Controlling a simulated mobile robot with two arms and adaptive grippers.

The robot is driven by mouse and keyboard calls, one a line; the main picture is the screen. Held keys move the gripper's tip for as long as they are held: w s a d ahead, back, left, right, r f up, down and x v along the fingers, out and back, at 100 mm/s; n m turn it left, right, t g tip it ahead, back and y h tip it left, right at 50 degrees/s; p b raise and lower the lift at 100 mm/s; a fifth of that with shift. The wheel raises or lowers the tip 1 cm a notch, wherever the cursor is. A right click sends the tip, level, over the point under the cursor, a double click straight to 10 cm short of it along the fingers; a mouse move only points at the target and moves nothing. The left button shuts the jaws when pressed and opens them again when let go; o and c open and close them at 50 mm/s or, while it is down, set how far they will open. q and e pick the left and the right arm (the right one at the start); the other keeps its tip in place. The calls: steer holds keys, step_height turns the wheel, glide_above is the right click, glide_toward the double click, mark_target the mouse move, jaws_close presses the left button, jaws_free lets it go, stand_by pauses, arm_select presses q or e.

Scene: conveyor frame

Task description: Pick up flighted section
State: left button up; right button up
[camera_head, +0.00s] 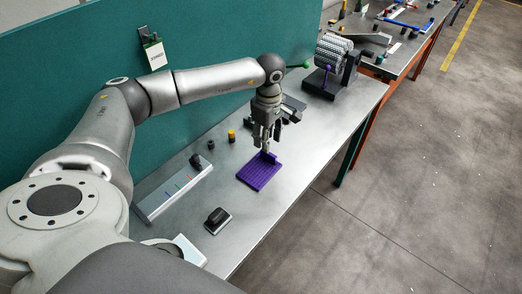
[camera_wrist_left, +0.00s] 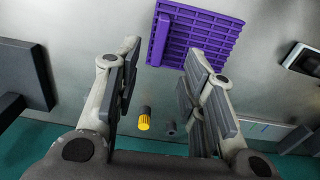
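The flighted section appears to be the purple ribbed plate (camera_head: 257,174) with a raised edge at its far end. It lies flat on the grey metal table. My left gripper (camera_head: 266,145) points down just above its far end, apart from it as far as I can tell. In the left wrist view the purple plate (camera_wrist_left: 203,38) shows beyond the fingertips, partly covered by one finger. The two fingers (camera_wrist_left: 163,60) stand wide apart with nothing between the pads. My right gripper is in neither view.
A yellow-and-black knob (camera_head: 231,135) and a small dark cylinder stand left of the plate. A grey panel (camera_head: 172,192) and a black-topped block (camera_head: 217,220) lie nearer. A grey roller machine (camera_head: 333,52) stands at the far end. A teal wall (camera_head: 215,55) runs behind the table.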

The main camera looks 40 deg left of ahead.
mark_target(269, 154)
arm_select(q)
steer(key=shift+f, duration=0.9)
steer(key=f, duration=0.1)
steer(key=f+p, duration=0.1)
steer(key=f, duration=0.1)
steer(key=f+p, duration=0.1)
steer(key=f, duration=0.1)
steer(key=shift+d, duration=0.3)
steer(key=shift+w+f, duration=0.1)
steer(key=shift+f, duration=0.15)
jaws_close()
